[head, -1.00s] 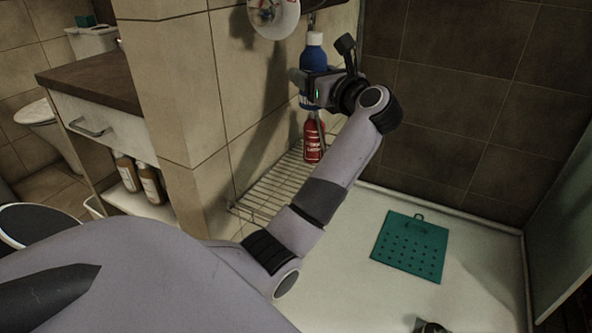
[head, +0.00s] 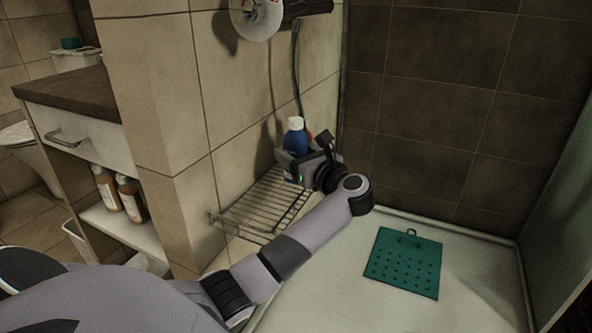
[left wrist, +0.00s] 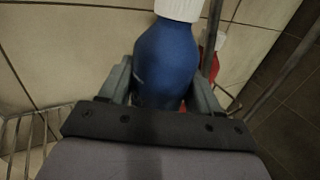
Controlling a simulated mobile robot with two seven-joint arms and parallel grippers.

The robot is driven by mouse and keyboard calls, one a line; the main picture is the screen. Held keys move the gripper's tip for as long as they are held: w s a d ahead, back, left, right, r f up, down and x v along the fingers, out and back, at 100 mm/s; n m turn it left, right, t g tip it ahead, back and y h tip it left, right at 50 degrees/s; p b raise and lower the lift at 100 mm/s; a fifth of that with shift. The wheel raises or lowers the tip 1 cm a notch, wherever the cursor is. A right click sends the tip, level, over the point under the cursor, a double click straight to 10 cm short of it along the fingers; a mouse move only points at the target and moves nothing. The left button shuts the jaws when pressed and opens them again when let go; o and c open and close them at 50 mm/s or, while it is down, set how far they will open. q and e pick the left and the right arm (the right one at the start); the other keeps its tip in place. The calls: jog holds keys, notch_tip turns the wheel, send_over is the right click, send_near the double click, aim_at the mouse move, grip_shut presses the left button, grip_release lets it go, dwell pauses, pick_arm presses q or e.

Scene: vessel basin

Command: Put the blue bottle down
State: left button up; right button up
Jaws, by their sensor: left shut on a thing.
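The blue bottle (head: 295,138) with a white cap stands upright in my left gripper (head: 295,160), at the far end of the wire rack (head: 237,221) on the tiled wall. In the left wrist view the blue bottle (left wrist: 166,62) sits between the two fingers of my left gripper (left wrist: 166,85), which are shut on it. The bottle's base is hidden by the gripper, so I cannot tell whether it touches the rack. My right gripper is not in view.
A red bottle (left wrist: 208,58) stands close behind the blue one. The near part of the rack is bare. A green perforated mat (head: 403,262) lies on the white shower floor. A counter with a drawer (head: 80,134) is at the left.

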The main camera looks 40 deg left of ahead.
pick_arm(q)
jog(key=shift+f+b, duration=0.35)
jog(key=shift+f, duration=1.3)
jog(key=shift+f, duration=0.2)
jog(key=o, duration=1.2)
jog(key=shift+r, duration=0.2)
jog(key=p+v, duration=0.2)
jog(key=v, duration=1)
